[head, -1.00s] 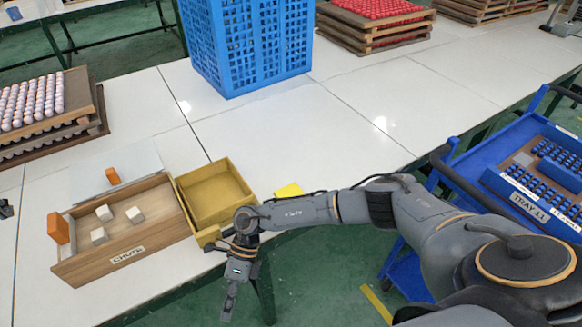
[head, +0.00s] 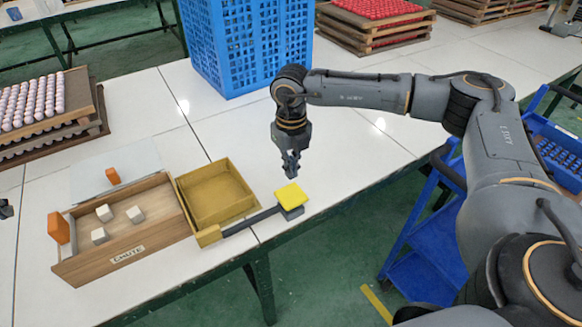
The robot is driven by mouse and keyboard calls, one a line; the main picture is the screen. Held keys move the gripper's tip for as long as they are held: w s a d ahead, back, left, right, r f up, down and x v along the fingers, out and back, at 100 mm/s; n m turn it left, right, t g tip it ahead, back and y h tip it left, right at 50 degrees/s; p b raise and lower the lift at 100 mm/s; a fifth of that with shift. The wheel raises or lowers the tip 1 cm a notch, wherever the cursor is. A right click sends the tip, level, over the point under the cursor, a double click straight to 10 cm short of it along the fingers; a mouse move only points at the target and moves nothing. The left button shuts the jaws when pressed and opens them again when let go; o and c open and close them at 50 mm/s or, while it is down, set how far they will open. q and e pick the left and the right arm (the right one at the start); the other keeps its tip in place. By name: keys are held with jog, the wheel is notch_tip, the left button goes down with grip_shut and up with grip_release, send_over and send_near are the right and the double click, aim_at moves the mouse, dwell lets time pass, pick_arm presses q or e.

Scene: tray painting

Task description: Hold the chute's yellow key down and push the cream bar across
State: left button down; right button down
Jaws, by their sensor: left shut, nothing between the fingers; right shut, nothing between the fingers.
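The wooden chute (head: 95,262) lies at the left of the table, with several white cubes inside. Its yellow key (head: 291,194) is a flat square pad on a grey base, joined by a dark rod to a mustard block at the chute's corner. I cannot clearly make out a cream bar. My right gripper (head: 291,173) is shut and empty, pointing down just behind the key, seemingly above the table and apart from the key. Only the dark tip of my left gripper (head: 5,210) shows at the left edge, shut and empty, well left of the chute.
A mustard open tray (head: 249,207) adjoins the chute's right side. A blue crate (head: 247,45) stands behind. A blue cart (head: 425,255) is at right. The tabletop right of the key is clear.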

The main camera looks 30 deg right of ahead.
aim_at(291, 195)
jog(key=shift+f, duration=0.1)
